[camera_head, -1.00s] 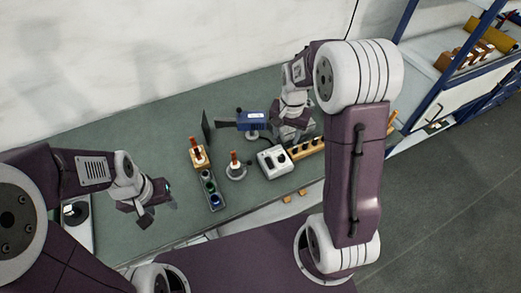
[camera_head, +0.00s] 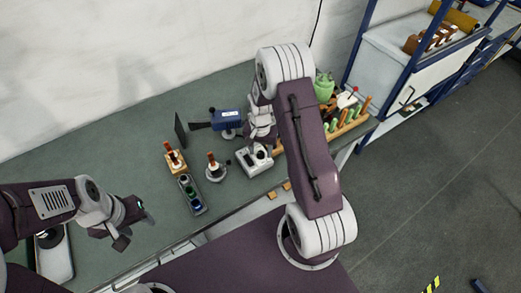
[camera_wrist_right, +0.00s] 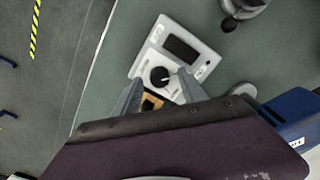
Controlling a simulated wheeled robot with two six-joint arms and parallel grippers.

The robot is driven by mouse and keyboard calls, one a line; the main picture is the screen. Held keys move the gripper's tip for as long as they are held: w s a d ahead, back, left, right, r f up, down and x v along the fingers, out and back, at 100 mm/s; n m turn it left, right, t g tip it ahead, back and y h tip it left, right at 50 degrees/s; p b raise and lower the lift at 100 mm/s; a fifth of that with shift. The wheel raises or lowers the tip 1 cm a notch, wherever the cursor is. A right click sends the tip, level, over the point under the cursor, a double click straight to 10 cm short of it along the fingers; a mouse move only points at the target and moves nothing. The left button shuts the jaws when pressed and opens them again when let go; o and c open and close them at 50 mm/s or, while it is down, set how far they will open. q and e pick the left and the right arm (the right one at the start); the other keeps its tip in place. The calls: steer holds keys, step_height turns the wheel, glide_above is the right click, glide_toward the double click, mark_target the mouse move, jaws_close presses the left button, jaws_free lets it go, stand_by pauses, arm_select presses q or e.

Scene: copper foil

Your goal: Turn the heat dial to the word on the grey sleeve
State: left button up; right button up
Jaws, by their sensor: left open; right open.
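A white control box (camera_head: 252,162) stands on the green bench. In the right wrist view the box (camera_wrist_right: 205,62) has a dark window and a round black dial (camera_wrist_right: 160,76) with a light pointer mark. My right gripper (camera_wrist_right: 161,92) is open over the box, its fingers on either side of the dial's near side; I cannot tell whether they touch anything. In the head view my right arm partly hides this area. My left gripper (camera_head: 132,222) is open and empty over the bench at left. I cannot make out a grey sleeve or any word on it.
A blue tool (camera_head: 228,117) on a stand is behind the box. A wooden block (camera_head: 175,160), a dark tray (camera_head: 192,195) of small pots and a round stand (camera_head: 215,172) are left of it. A wooden rack (camera_head: 350,122) and green item (camera_head: 324,87) stand right.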

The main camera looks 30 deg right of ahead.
steer(key=shift+f, duration=0.3)
jaws_close()
steer(key=m, duration=0.4)
steer(key=shift+m, duration=0.4)
steer(key=m, duration=0.4)
steer(key=shift+m, duration=0.3)
steer(key=m, duration=0.4)
steer(key=shift+m, duration=2.4)
